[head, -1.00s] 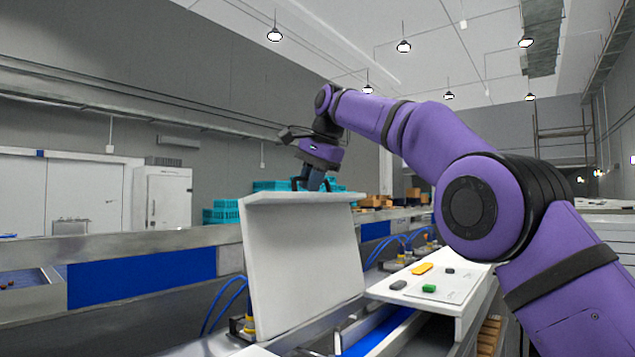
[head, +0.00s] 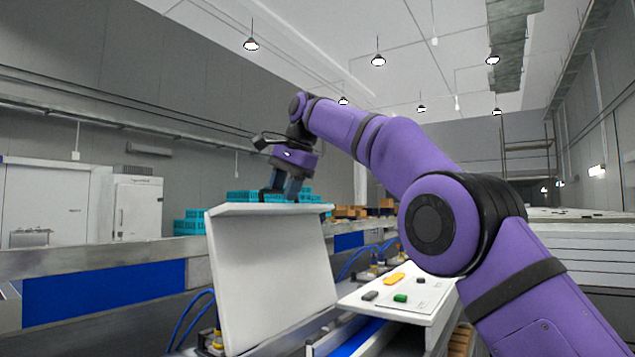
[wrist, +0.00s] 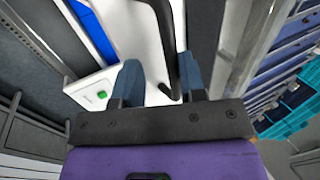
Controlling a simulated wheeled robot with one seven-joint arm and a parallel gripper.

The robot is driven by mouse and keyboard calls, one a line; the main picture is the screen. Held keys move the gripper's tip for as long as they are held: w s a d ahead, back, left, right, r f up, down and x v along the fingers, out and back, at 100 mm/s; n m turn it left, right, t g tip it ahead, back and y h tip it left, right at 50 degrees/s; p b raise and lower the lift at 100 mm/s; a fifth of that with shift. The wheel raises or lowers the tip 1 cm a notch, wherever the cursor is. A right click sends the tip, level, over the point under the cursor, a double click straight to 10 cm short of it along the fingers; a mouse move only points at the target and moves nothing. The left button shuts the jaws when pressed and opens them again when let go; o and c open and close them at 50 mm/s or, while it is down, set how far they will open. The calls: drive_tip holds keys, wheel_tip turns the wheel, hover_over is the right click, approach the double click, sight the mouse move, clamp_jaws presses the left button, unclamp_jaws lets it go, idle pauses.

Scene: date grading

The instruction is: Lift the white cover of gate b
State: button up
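The white cover (head: 272,275) stands raised and steeply tilted in the head view, with a narrow lip along its top. My gripper (head: 284,192) is at that lip, pointing down. In the wrist view my gripper (wrist: 160,65) has its two blue-grey fingers apart. A dark bent bar handle (wrist: 166,35) runs between them over the white cover (wrist: 137,30), with gaps visible beside it. The fingers do not look closed on the handle. Whether a fingertip touches it I cannot tell.
A white panel (head: 425,302) with orange, green and dark buttons lies right of the cover. Blue hoses (head: 198,312) run beside the cover's base. Teal crates (head: 190,222) and a long metal rail (head: 80,262) are behind. Open air surrounds the cover's top.

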drive_tip(key=shift+v, duration=1.05)
drive_tip(key=shift+s+d+r, duration=0.1)
drive_tip(key=shift+s+d, duration=0.15)
drive_tip(key=shift+d, duration=0.1)
drive_tip(key=s+d, duration=0.6)
drive_tip(key=d, duration=0.3)
drive_tip(key=shift+s, duration=0.3)
drive_tip(key=s+d+f+n+t+h, duration=0.1)
drive_tip(key=s+d+f+n, duration=0.1)
drive_tip(key=s+d+f, duration=0.35)
drive_tip(key=s+d+f+n+t+h, duration=0.1)
drive_tip(key=s+d+f, duration=0.1)
drive_tip(key=s+d, duration=0.7)
drive_tip(key=s+d+f+n+h, duration=0.1)
drive_tip(key=s+d+f, duration=0.3)
drive_tip(key=s+f, duration=0.5)
drive_tip(key=s+d+f+n, duration=0.3)
drive_tip(key=s+d+f, duration=0.2)
drive_tip(key=s+f, duration=0.5)
drive_tip(key=shift+s+d+f+h, duration=0.15)
drive_tip(key=shift+d+f+h, duration=0.2)
drive_tip(key=shift+f, duration=0.4)
